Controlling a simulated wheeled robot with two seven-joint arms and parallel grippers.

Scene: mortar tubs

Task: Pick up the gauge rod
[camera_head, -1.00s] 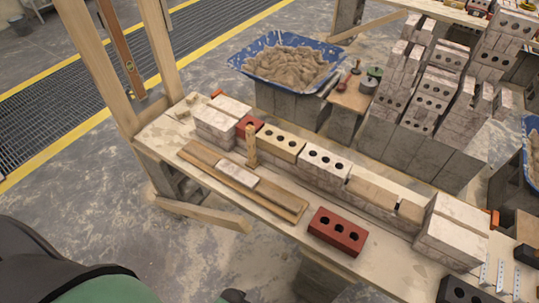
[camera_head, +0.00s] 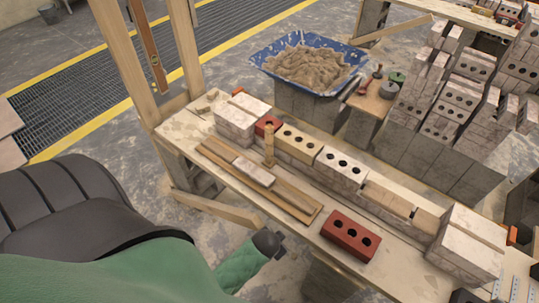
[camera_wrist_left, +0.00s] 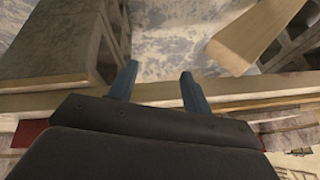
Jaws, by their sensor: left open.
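A short upright wooden stick, which looks like the gauge rod (camera_head: 269,148), stands on the bench (camera_head: 205,165) close in front of the row of bricks. It is upright and nothing of mine touches it. My left arm comes in from the left in the head view, and its dark end lies low beside the bench's near edge, short of the rod. In the left wrist view my left gripper (camera_wrist_left: 158,82) is open and empty, its two blue fingers apart near a wooden edge. The rod cannot be made out in the wrist view. My right gripper is not in view.
Flat wooden strips with a pale block (camera_head: 254,171) lie in front of the rod. A red brick (camera_head: 351,235) lies to their right. White blocks (camera_head: 237,121) stand at the row's left end. A blue mortar tub (camera_head: 312,62) and stacked bricks are behind the bench.

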